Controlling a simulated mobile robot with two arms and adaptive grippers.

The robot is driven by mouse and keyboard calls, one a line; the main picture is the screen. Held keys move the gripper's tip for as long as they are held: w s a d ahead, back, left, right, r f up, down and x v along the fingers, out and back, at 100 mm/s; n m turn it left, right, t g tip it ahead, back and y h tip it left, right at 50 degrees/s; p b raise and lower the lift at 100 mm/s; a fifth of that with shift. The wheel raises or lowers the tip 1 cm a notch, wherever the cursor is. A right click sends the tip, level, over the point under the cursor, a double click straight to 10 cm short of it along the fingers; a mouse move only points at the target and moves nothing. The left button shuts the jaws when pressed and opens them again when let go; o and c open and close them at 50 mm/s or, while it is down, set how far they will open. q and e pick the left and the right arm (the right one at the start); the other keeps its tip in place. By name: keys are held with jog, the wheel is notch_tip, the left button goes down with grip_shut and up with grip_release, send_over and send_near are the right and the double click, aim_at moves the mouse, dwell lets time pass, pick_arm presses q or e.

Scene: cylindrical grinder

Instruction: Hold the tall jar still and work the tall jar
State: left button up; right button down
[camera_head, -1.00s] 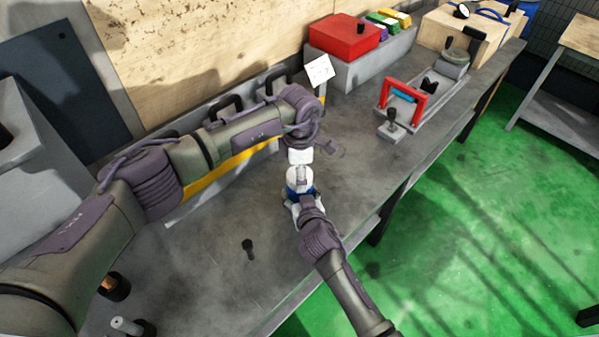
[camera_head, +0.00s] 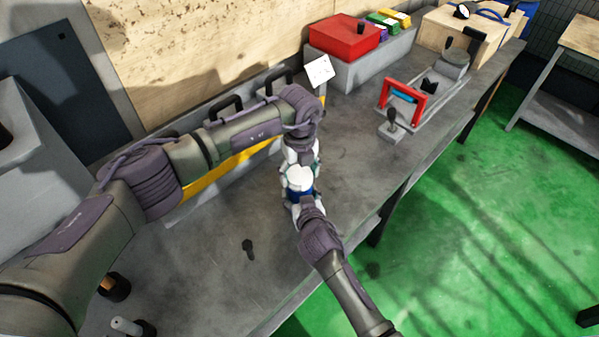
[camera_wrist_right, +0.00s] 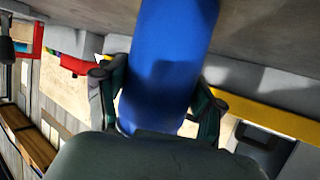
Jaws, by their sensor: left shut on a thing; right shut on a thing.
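The tall jar (camera_head: 299,178) stands over the bench with a white top and a blue body. Its blue body (camera_wrist_right: 172,50) fills the middle of the right wrist view. My left gripper (camera_head: 300,162) comes down from above and is shut on the jar's white top. My right gripper (camera_head: 299,201) reaches in from the front and is shut around the blue body; its fingers (camera_wrist_right: 158,98) lie on either side of it in the right wrist view. The jar's base and the exact finger contacts are partly hidden by my grippers.
The grey bench (camera_head: 215,225) has a small black knob-like piece (camera_head: 248,249) lying left of the jar. Behind stand a red box (camera_head: 344,38) and a white card (camera_head: 319,70). A red-handled fixture (camera_head: 404,95) is at the right. Bare bench lies right of the jar.

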aim_at(300, 174)
pick_arm(q)
jog(key=shift+r, duration=0.1)
pick_arm(e)
jog(key=shift+f, duration=0.15)
dwell(0.3)
pick_arm(q)
jog(key=shift+r, duration=0.95)
jog(key=shift+r, duration=0.1)
jog(key=shift+r, duration=1.95)
pick_arm(e)
jog(key=shift+c, duration=1.9)
grip_release()
jog(key=o, duration=0.3)
jog(key=shift+o, duration=0.2)
